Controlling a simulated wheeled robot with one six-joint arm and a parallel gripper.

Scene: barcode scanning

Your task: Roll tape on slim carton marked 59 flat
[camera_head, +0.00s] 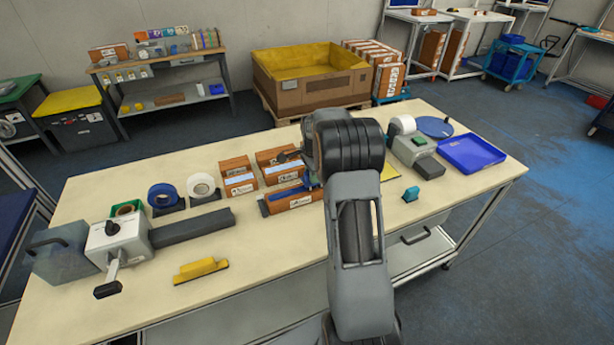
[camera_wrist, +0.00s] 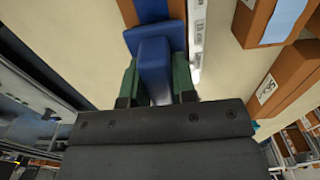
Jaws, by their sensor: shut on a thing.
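A long slim brown carton (camera_head: 292,202) lies near the middle of the table, with blue tape (camera_head: 284,193) along its top. In the wrist view its brown top (camera_wrist: 127,12) shows, with blue tape (camera_wrist: 150,9) down the middle and a white label on its side. My gripper (camera_wrist: 155,82), with green fingertips, is shut on the upright handle of a blue tool (camera_wrist: 154,58). The tool's wider blue foot is over the taped top; whether it touches cannot be told. The carton's number is not readable. My arm hides much of the gripper in the head view.
Two other cartons, one at left (camera_head: 238,177) and one behind (camera_head: 279,166), stand close by. Tape rolls (camera_head: 201,186), a grey crank device (camera_head: 118,242) and a yellow tool (camera_head: 200,270) are left. A blue tray (camera_head: 471,153) is right. The front table middle is clear.

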